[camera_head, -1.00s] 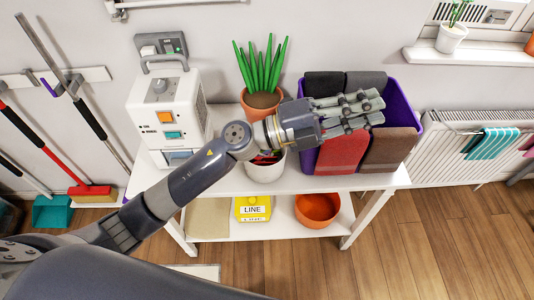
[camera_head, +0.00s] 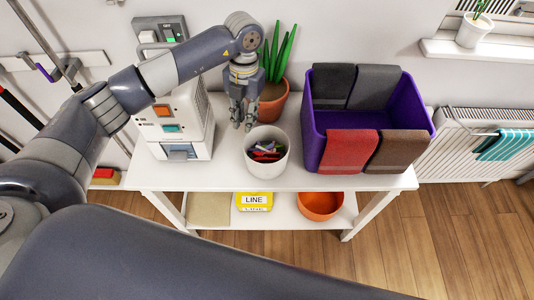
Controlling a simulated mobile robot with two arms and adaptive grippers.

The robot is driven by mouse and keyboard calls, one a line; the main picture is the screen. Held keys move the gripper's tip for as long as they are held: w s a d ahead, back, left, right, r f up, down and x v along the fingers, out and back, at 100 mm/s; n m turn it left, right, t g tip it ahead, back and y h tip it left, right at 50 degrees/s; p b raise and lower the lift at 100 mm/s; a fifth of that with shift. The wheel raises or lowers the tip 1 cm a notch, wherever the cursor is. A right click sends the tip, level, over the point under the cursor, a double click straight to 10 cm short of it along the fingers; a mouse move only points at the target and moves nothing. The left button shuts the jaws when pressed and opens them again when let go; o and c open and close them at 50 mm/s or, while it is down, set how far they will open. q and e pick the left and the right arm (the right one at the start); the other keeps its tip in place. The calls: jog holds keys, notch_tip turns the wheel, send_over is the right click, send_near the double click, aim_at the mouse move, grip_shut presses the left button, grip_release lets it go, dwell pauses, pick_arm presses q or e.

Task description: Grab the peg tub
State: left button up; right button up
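The peg tub is a white round tub (camera_head: 266,165) holding several coloured pegs. It stands upright near the front middle of the white table. My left gripper (camera_head: 243,125) points down just behind the tub and a little to its left. Its fingers appear apart with nothing between them, and it does not hold the tub. My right gripper does not show.
A dehumidifier-like white machine (camera_head: 172,122) stands left of the tub. A potted aloe (camera_head: 273,98) is close behind my gripper. A purple bin (camera_head: 312,125) with towels over its rim stands to the right. The white table (camera_head: 215,178) has free room in front.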

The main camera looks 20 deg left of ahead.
aim_at(247, 139)
pick_arm(q)
jog(key=f, duration=0.3)
jog(key=shift+s, duration=0.3)
jog(key=f, duration=0.1)
jog(key=f+p, duration=0.2)
jog(key=f, duration=0.1)
jog(key=shift+s+d+f, duration=0.1)
jog(key=shift+s+d, duration=0.1)
jog(key=shift+s, duration=0.1)
jog(key=shift+f+p, duration=0.3)
jog(key=shift+f, duration=0.3)
grip_shut()
